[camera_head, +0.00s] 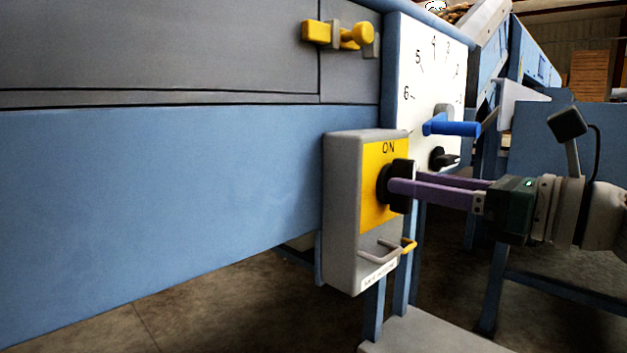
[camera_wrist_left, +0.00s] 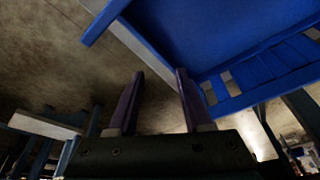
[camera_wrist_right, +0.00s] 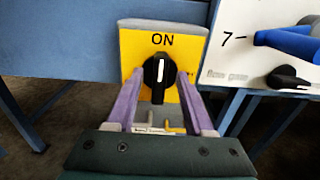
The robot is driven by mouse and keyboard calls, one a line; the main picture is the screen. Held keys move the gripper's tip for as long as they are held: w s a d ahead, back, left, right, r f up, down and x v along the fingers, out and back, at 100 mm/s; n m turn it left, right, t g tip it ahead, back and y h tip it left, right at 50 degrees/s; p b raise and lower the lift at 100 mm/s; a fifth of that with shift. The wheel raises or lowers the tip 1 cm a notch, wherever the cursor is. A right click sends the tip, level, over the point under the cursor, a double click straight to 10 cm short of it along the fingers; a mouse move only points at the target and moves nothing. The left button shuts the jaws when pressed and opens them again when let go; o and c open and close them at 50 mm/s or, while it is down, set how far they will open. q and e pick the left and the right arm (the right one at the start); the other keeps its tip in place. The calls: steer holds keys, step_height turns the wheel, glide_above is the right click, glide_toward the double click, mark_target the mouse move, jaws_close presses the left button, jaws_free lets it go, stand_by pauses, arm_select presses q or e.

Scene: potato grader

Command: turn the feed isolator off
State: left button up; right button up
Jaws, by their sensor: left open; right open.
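The feed isolator is a grey box (camera_head: 341,210) with a yellow face marked ON and a black rotary knob (camera_head: 384,185). In the right wrist view the knob (camera_wrist_right: 157,75) has its white mark pointing up toward ON. My right gripper (camera_head: 398,187) is at the knob, with its purple fingers (camera_wrist_right: 159,80) open on either side of it; I cannot tell whether they touch it. A grey hasp with a yellow piece sits below the knob. My left gripper (camera_wrist_left: 157,75) is open and empty, seen only in the left wrist view.
A white dial plate (camera_head: 420,70) with numbers, a blue lever (camera_head: 455,128) and a small black knob (camera_head: 444,159) stand just behind the isolator. A yellow latch (camera_head: 338,34) is above. Blue slatted structure (camera_wrist_left: 230,45) is near my left gripper.

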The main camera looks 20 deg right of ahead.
steer(key=shift+c, duration=0.2)
steer(key=c, duration=0.8)
arm_select(q)
steer(key=shift+a, duration=0.1)
